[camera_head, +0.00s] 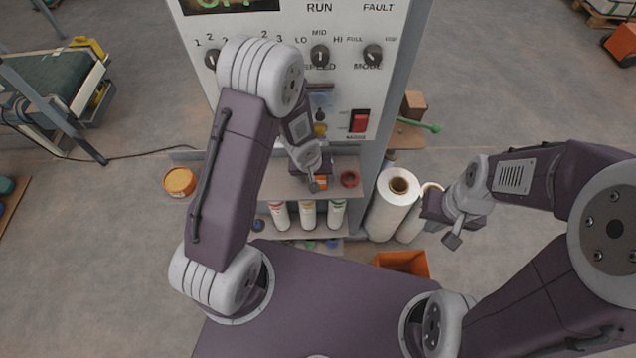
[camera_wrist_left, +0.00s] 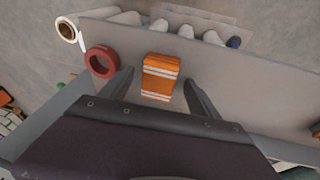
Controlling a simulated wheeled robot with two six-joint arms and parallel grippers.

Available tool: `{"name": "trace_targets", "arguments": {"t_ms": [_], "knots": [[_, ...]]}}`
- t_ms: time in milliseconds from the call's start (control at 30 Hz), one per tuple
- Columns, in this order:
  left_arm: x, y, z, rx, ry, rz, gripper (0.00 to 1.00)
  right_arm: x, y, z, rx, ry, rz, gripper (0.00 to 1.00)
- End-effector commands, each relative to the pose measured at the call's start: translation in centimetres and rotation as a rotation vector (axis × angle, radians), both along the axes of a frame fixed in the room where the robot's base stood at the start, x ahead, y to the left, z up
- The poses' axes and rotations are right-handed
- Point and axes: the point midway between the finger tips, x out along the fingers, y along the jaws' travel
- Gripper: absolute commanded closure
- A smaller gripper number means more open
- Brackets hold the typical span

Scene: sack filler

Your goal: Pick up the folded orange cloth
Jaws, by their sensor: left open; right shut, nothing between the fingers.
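The folded orange cloth (camera_wrist_left: 160,76), with pale stripes, lies on a grey shelf in the left wrist view. In the head view only a small part of the cloth (camera_head: 321,183) shows beside my left gripper (camera_head: 316,180). In the left wrist view my left gripper (camera_wrist_left: 160,88) is open. Its fingers stand on either side of the cloth, apart from it, with the cloth between and a little ahead of them. My right gripper (camera_head: 450,222) is shut and empty, out to the right near the white rolls.
A red tape roll (camera_head: 349,179) lies on the shelf (camera_head: 280,188) right of the cloth; it also shows in the left wrist view (camera_wrist_left: 102,62). Several bottles (camera_head: 307,214) stand on the level below. White rolls (camera_head: 392,205) and an orange bin (camera_head: 403,264) are at right. The control panel rises behind.

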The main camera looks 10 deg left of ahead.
Motion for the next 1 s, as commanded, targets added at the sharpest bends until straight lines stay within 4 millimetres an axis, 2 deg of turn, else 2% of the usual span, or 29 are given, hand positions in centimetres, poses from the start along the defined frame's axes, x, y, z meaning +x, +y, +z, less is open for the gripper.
{"name": "trace_targets", "arguments": {"t_ms": [167,267,400,433,733,867,1000], "knots": [[0.1,0.0,-0.1,0.000,-0.001,-0.001,0.28,0.0,0.0,0.0,0.000,-0.001,0.000,1.00],[0.1,0.0,-0.1,0.000,-0.001,-0.001,0.50,0.0,0.0,0.0,0.000,-0.001,0.000,1.00],[0.1,0.0,-0.1,0.000,-0.001,-0.001,0.89,0.0,0.0,0.0,0.000,-0.001,0.000,1.00],[0.1,0.0,-0.1,0.000,-0.001,-0.001,0.92,0.0,0.0,0.0,0.000,-0.001,0.000,1.00],[0.1,0.0,0.6,0.000,-0.001,-0.001,0.92,0.0,0.0,0.6,0.000,-0.001,0.000,1.00],[0.1,0.0,2.5,0.000,-0.001,-0.003,0.93,0.0,0.0,2.5,0.000,0.000,0.000,1.00],[0.1,-0.1,5.4,0.000,-0.001,-0.001,0.93,0.0,0.0,5.2,0.000,-0.001,0.000,1.00]]}}
